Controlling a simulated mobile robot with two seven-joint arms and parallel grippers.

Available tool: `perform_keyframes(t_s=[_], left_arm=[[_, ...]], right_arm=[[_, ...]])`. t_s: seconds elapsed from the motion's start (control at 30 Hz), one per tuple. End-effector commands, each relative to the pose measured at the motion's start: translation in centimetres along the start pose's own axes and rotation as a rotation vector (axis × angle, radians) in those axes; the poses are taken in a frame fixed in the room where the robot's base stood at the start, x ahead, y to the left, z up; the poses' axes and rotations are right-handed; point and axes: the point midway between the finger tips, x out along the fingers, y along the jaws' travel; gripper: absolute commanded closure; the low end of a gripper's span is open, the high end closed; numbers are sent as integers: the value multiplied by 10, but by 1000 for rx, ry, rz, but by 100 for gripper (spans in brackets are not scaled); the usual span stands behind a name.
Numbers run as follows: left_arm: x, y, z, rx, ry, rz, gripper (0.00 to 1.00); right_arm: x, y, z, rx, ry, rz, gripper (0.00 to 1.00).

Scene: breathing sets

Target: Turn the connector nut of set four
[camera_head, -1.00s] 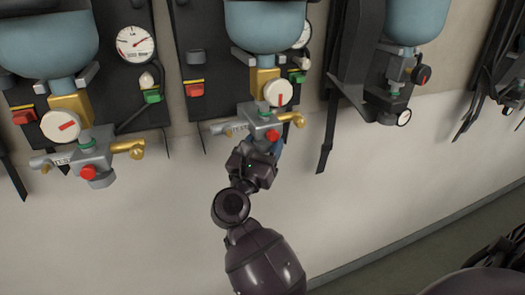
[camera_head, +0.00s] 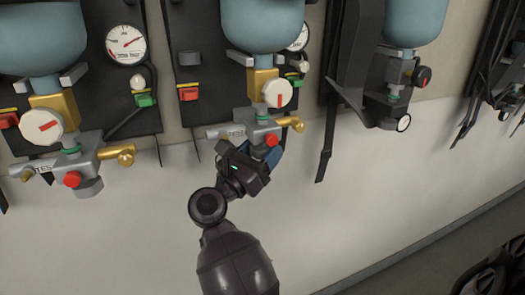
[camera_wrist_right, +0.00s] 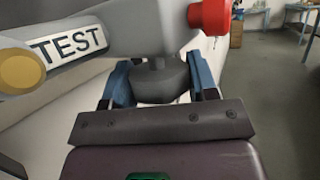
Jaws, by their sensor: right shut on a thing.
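The middle breathing set in the head view has a blue cylinder (camera_head: 262,25), a white dial (camera_head: 277,92) and a grey valve block (camera_head: 259,134) with a red knob (camera_head: 272,140). My right gripper (camera_head: 268,156) is under this block, its blue fingers pointing up. In the right wrist view the gripper (camera_wrist_right: 160,84) is shut on a dark grey connector nut (camera_wrist_right: 158,84) below the block marked TEST (camera_wrist_right: 68,43). One finger is on each side of the nut. In the head view the gripper hides the nut. No set number is readable. My left gripper is not in view.
Another set hangs at left, with its valve block (camera_head: 80,160) and brass fitting (camera_head: 118,153). A set with a hanging strap (camera_head: 325,150) is to the right, another farther right. The white wall (camera_head: 380,200) below is clear. A workbench (camera_wrist_right: 248,12) stands in the wrist view's background.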

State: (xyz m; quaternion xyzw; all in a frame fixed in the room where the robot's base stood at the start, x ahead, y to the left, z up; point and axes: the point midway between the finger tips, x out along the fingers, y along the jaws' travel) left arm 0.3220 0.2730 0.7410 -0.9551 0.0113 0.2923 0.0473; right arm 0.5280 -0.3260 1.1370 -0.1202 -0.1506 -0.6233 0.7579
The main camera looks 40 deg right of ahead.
Motion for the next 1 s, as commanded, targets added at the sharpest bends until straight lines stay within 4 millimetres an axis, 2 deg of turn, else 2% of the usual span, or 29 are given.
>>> perform_keyframes(t_s=[0.07, 0.1, 0.27, 0.73, 0.87, 1.0], left_arm=[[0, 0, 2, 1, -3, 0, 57], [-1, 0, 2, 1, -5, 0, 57], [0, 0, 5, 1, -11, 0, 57], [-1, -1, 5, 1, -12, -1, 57], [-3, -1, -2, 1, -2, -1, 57], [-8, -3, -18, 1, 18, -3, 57]], right_arm=[[0, 0, 2, 2, -2, 1, 70], [0, 0, 2, 2, -2, 1, 45], [0, 0, 1, 2, -2, 1, 21], [0, 0, 1, 2, -1, 4, 21], [1, -1, 2, 14, -1, 31, 21], [2, -1, 5, 44, -4, 105, 21]])
